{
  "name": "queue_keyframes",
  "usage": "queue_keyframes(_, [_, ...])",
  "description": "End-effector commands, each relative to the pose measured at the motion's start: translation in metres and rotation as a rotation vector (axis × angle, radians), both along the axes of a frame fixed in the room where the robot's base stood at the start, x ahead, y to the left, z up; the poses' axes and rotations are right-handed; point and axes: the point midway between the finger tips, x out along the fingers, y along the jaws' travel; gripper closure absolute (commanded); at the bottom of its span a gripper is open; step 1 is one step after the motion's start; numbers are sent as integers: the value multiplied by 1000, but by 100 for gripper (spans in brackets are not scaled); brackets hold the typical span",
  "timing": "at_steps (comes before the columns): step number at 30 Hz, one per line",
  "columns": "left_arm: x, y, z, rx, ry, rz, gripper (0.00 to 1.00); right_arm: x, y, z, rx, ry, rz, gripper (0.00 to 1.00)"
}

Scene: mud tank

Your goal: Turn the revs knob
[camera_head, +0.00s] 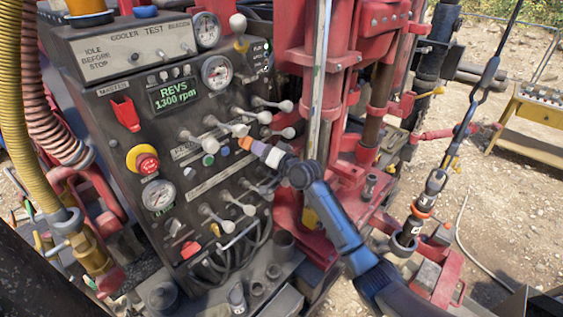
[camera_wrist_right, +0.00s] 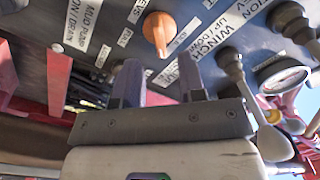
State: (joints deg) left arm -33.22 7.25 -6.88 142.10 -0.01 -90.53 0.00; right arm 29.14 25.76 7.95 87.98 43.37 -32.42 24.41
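The orange knob (camera_wrist_right: 158,30) on the dark control panel (camera_head: 190,240) is a small pointed dial, with its narrow end toward the gripper in the right wrist view. It also shows as a small orange spot in the head view (camera_head: 245,143). My right gripper (camera_wrist_right: 159,72) is open and empty; its two dark fingers point at the panel, and the knob appears just past the gap between their tips. I cannot tell whether they touch it. In the head view the gripper (camera_head: 262,152) is close to the panel. The green display (camera_head: 173,94) reads REVS 1300 rpm. My left gripper is not in view.
Several pale-knobbed levers (camera_head: 240,130) stick out around the orange knob. A winch lever (camera_wrist_right: 230,65) stands right of the fingers in the wrist view. A red emergency button (camera_head: 146,163) and gauges (camera_head: 158,195) sit left. Red rig machinery (camera_head: 295,60) stands right of the panel.

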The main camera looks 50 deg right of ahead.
Motion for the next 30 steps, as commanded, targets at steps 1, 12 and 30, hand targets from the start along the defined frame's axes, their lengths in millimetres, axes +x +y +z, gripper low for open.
queue_keyframes(1, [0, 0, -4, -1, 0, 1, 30, -10, 0, -3, -3, 0, 0, 63])
queue_keyframes(12, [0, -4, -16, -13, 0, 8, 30, -69, -3, -2, -2, 1, -1, 63])
queue_keyframes(30, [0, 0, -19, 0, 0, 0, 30, -88, -4, 0, 0, 1, -1, 63])
